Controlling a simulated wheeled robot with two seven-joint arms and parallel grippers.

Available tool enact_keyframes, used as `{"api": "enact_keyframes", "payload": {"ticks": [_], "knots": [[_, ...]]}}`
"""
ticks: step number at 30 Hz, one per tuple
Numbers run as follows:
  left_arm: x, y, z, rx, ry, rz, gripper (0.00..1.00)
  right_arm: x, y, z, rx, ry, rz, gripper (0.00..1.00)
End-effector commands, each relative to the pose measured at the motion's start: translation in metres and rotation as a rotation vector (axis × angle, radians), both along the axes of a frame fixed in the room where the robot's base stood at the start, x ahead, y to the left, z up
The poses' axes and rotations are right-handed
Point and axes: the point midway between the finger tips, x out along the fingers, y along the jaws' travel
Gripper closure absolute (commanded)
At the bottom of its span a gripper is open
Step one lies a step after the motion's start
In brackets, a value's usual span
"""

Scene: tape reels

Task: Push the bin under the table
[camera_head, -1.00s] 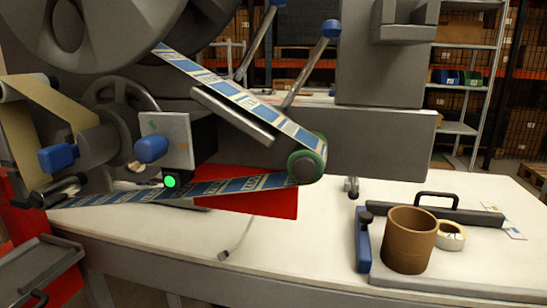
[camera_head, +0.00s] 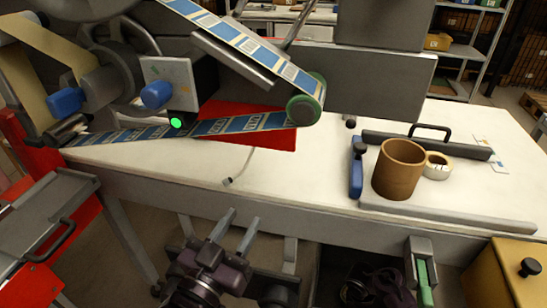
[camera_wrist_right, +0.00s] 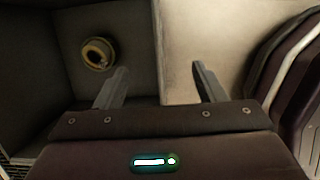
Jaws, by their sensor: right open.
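My left gripper (camera_head: 241,218) shows low in the head view, in front of the table's front edge. Its two grey fingers stand apart with nothing between them. In the right wrist view, my right gripper (camera_wrist_right: 160,70) has its fingers spread and empty. Beyond its left finger is a dark grey, box-like bin (camera_wrist_right: 128,30) with a tape roll (camera_wrist_right: 97,53) inside. A pale surface lies beyond the right finger. I cannot tell whether the right gripper touches the bin. The table (camera_head: 310,180) is white-topped; a dark open space shows below its front edge in the head view.
A labelling machine (camera_head: 380,88) stands behind. A yellow cabinet (camera_head: 500,280) is at the lower right, and a grey tray (camera_head: 45,215) on a red frame at the left.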

Motion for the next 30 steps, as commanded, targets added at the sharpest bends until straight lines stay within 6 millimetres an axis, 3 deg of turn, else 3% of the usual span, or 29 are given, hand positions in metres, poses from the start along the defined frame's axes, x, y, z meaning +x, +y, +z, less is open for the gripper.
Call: {"api": "enact_keyframes", "payload": {"ticks": [1,8,30], "knots": [[0.0,0.0,0.008,0.0,0.0,0.0,0.64,0.0,0.0,0.008,0.0,0.0,0.0,0.36],[0.0,0.0,0.015,0.0,0.0,0.0,0.64,-0.004,0.001,0.011,-0.001,0.001,0.001,0.36],[0.0,0.0,0.063,0.0,0.0,0.0,0.64,-0.074,0.022,0.012,0.0,0.001,0.001,0.36]]}}
